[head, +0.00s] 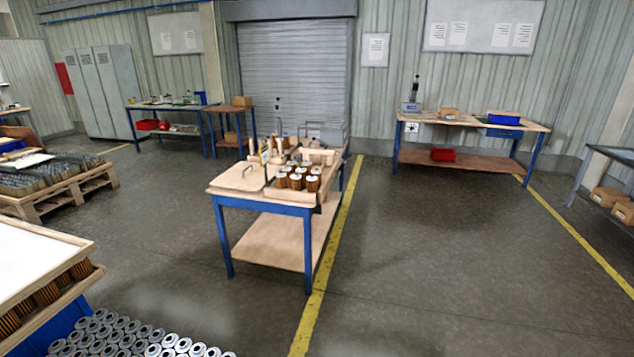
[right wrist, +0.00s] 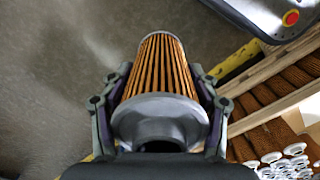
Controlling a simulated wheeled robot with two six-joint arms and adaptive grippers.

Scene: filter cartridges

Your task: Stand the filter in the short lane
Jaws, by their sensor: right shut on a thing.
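A filter (right wrist: 161,68) with orange pleats and a grey end cap is in my right gripper (right wrist: 160,92) in the right wrist view. The fingers are shut on its two sides, and the grey cap faces the camera. The held filter is over the grey floor, clear of any table. In the head view, several similar filters (head: 296,180) with pale tops stand close together on the right part of a blue-legged table (head: 235,179). The short lane cannot be made out at this distance. Neither gripper shows in the head view.
A wooden crate (head: 70,283) of filters stands at lower left, with several grey ring-shaped parts (head: 115,335) beside it. A pallet (head: 60,195) stands at left. A workbench (head: 470,122) stands at the back right. Floor (head: 420,260) right of the central table is clear.

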